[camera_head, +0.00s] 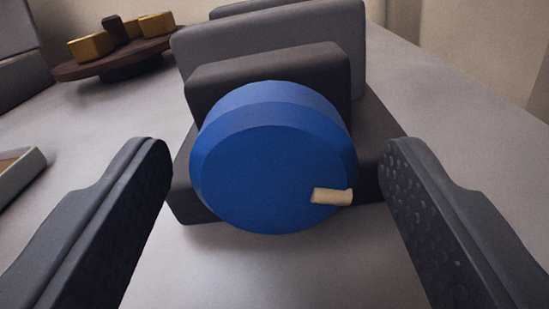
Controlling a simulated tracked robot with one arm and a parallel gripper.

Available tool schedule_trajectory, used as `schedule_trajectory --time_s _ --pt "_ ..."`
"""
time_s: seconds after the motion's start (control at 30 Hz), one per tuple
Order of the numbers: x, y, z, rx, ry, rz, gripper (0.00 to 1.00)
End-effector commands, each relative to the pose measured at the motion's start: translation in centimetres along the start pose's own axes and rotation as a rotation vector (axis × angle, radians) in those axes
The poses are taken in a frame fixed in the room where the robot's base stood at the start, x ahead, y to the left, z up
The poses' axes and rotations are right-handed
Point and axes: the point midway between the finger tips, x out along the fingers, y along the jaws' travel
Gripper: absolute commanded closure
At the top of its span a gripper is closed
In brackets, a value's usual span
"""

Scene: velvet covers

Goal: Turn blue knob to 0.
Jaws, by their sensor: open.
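The blue knob (262,165) is a large round dial in the middle of the head camera view, facing me. A cream pointer peg (331,196) sits on its face near the lower right edge, pointing right and slightly down. The knob is mounted on a dark grey block (265,75) on a dark base. I see no numbers or scale marks. My gripper (275,165) is open, one finger left of the knob and one right of it. Both fingers look apart from the knob, with nothing between them but the knob ahead.
A larger grey panel (345,40) stands behind the knob's block. A round brown stand (130,60) with yellow blocks (92,47) is at the back left. A tray's edge (22,178) shows at the far left. The grey table (460,120) is clear on the right.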

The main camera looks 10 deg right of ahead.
Motion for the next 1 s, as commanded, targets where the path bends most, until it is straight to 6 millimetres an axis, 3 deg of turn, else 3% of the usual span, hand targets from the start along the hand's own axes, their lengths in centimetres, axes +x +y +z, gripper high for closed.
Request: schedule_trajectory --time_s 0.2,0.37,0.73,1.0 --pt "0.01 0.00 0.00 0.000 0.000 0.000 0.35" --pt "0.00 0.01 0.02 0.000 0.000 0.000 0.80" --pt "-0.02 0.12 0.02 -0.037 -0.001 0.002 0.80" --pt "-0.04 0.13 0.07 -0.200 -0.002 0.002 0.80"
